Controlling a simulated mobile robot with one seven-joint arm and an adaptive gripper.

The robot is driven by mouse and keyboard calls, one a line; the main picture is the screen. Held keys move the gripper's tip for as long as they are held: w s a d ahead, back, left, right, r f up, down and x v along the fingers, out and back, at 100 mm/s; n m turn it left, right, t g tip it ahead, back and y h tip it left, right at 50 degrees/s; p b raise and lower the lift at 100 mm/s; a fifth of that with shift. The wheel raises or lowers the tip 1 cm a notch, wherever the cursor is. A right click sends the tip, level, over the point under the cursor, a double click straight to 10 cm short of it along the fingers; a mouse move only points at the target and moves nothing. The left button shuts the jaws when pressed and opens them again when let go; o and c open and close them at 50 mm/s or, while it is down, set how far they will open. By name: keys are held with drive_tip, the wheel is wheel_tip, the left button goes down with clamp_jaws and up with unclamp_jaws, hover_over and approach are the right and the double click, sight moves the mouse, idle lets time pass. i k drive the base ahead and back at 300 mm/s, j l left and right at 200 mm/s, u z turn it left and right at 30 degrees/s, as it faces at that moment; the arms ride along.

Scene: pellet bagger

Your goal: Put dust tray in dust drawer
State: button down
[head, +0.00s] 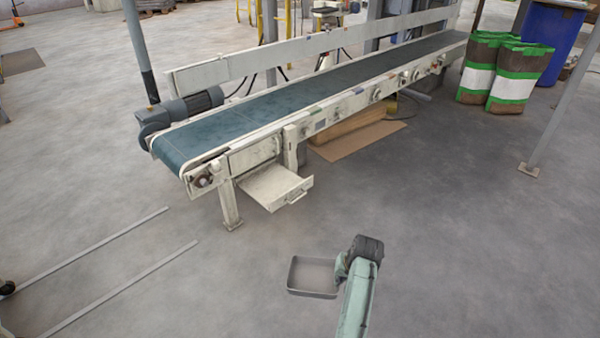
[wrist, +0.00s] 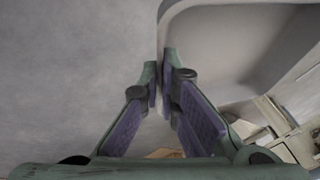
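The dust tray (head: 313,293) is a shallow grey open box with rounded corners. It looks empty and level in the head view, just left of my wrist. My gripper (wrist: 161,75) is shut on one wall of the tray (wrist: 218,52), one finger on each side of it. In the head view my gripper (head: 342,268) is partly hidden by my own wrist. The dust drawer (head: 272,188) is a cream, shallow drawer pulled out under the near end of the conveyor, with a handle on its front. It looks empty. The tray is apart from it, nearer to me.
The conveyor (head: 260,109) with its blue belt runs away to the right, with a leg (head: 229,204) left of the drawer. Flat cardboard (head: 352,136) lies beneath it. Filled bags (head: 519,76) stand at the back right. The grey floor (head: 180,290) around the tray is clear.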

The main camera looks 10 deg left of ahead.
sight(274, 184)
drive_tip(key=i+j+z, duration=0.25)
drive_tip(key=i, duration=0.25)
drive_tip(key=i+j+z, duration=0.25)
drive_tip(key=i, duration=0.25)
drive_tip(key=i+j+z, duration=0.1)
drive_tip(key=j, duration=0.2)
drive_tip(key=i+j+z, duration=0.25)
drive_tip(key=j, duration=0.4)
drive_tip(key=i+j+z, duration=0.1)
drive_tip(key=j, duration=0.4)
drive_tip(key=i+j+z, duration=0.1)
drive_tip(key=j, duration=0.4)
